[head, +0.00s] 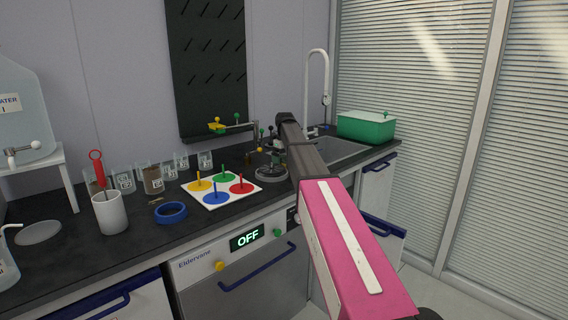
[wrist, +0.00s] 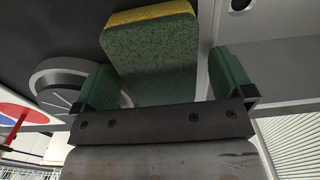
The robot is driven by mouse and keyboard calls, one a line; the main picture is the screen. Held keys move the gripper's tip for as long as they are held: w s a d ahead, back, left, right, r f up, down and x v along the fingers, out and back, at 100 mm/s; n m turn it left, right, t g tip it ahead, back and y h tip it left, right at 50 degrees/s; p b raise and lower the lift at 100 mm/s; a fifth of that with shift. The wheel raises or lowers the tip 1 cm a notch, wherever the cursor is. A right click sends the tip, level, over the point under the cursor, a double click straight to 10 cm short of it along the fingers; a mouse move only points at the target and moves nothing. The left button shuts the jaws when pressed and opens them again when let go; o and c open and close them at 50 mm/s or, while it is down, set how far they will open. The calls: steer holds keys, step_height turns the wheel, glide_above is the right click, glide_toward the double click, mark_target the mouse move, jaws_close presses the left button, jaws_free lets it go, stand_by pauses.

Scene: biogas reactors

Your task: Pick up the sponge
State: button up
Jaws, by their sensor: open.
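The sponge (wrist: 150,55), green with a yellow layer along its far edge, shows large in the wrist view, just ahead of my gripper (wrist: 165,78). The two green-padded fingers are apart, one on each side of the sponge's near part. In the head view my arm reaches over the counter near the sink, and I cannot make out the sponge clearly there.
A round metal base (head: 271,174) stands close by the gripper. A white board with coloured pegs (head: 221,200) lies to the left, with a blue tape roll (head: 171,213) beyond it. The sink (head: 338,151) and a green tub (head: 366,128) are to the right.

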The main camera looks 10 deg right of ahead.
mark_target(283, 159)
steer(key=shift+f, duration=0.25)
steer(key=c, duration=1)
steer(key=shift+r, duration=0.1)
steer(key=shift+r, duration=0.55)
steer(key=r, duration=0.2)
steer(key=s+r, duration=0.1)
steer(key=shift+a+r, duration=0.25)
steer(key=shift+a, duration=0.15)
steer(key=s+a+r, duration=0.6)
steer(key=s+a, duration=0.1)
steer(key=shift+a+r, duration=0.15)
steer(key=shift+a, duration=0.15)
steer(key=shift+o, duration=0.3)
